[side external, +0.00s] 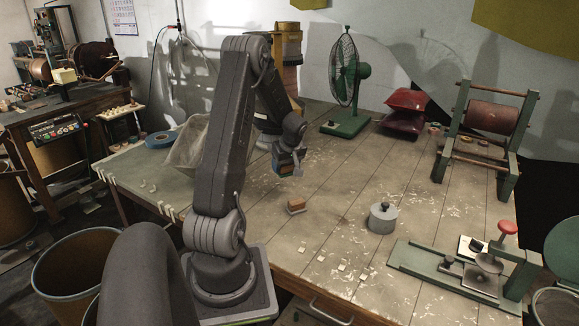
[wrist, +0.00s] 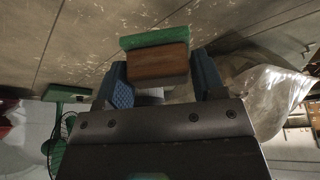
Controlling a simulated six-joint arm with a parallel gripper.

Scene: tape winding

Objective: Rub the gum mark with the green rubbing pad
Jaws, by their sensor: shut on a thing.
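The green rubbing pad (wrist: 155,38) is a green strip on a brown wooden block (wrist: 159,64). In the wrist view the block sits between the two blue fingers of my gripper (wrist: 160,75), which is shut on it. In the side external view my gripper (side external: 288,164) holds it above the middle of the bench, apart from the top. The green face is hard to make out there. The bench top (side external: 235,216) has many pale flecks and smears.
A clear plastic bag (side external: 188,145), a green fan (side external: 345,80) and a green-based device (side external: 455,270) are around.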

